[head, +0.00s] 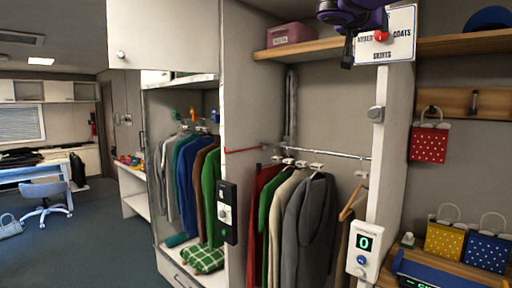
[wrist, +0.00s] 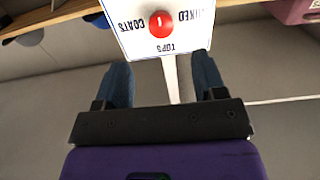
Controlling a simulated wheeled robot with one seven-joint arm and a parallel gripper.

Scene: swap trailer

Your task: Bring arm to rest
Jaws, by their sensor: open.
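My gripper (head: 352,48) hangs at the top of the head view, in front of the upper wall and just left of a white sign (head: 401,22). In the wrist view my gripper (wrist: 161,82) has its two dark blue fingers spread wide apart, with nothing between them but the background. The sign also shows in the wrist view (wrist: 190,46), upside down, with a red round knob (wrist: 161,24) on it beyond the fingertips. The sign's words are partly hidden by my arm in the head view. My gripper holds nothing.
A wooden shelf (head: 455,44) with a pink box (head: 290,34) runs behind my arm. Coats (head: 310,215) hang on a rail below. A white post (head: 387,150) carries a counter box (head: 365,250) reading 0. Gift bags (head: 444,240) stand at right. Open floor (head: 100,240) lies at left.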

